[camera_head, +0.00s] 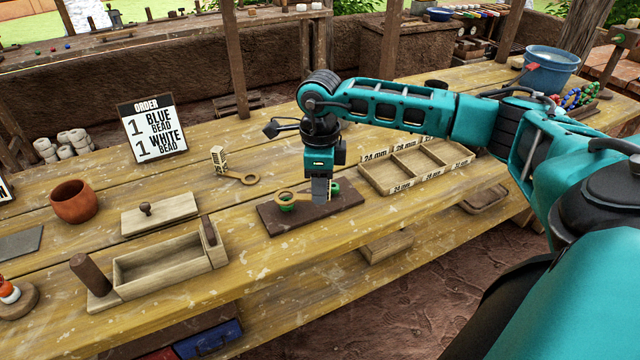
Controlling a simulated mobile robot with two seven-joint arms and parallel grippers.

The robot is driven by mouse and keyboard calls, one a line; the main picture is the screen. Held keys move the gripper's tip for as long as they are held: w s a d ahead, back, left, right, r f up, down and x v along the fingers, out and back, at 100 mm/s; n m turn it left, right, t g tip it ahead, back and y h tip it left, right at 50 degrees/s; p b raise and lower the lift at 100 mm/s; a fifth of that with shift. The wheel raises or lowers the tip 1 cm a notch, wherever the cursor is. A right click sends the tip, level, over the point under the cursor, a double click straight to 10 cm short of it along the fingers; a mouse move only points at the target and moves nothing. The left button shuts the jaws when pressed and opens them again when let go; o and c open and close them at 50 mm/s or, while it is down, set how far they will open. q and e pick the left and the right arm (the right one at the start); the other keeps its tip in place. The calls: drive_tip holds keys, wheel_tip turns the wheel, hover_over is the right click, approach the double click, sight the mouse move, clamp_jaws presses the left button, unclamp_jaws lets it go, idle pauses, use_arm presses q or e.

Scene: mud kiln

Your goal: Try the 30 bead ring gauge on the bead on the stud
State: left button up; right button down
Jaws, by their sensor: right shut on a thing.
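My right gripper (320,197) points down over a dark board (350,196) on the bench. It is shut on the handle of a wooden ring gauge (300,193). The gauge's ring is at a green bead (287,206) on the left of the board; it seems to be around the bead, but I cannot tell how low it sits. The stud is hidden. More green (334,187) shows just right of the fingers, partly hidden. A second ring gauge (249,179) lies behind the board, by an upright marked block (219,158). My left gripper is not in view.
A divided tray (447,168) with mm labels lies right of the board. A wooden box (160,267), a lid (160,213) and a clay pot (73,201) stand left. An order sign (153,130) asks for one blue and one white bead. A blue bucket (548,72) stands far right.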

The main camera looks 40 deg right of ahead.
drive_tip(key=shift+f+b, duration=0.45)
drive_tip(key=shift+f, duration=0.15)
idle(0.5)
drive_tip(key=shift+r, duration=0.1)
idle(0.5)
drive_tip(key=shift+r+p, duration=1.6)
drive_tip(key=shift+r, duration=0.45)
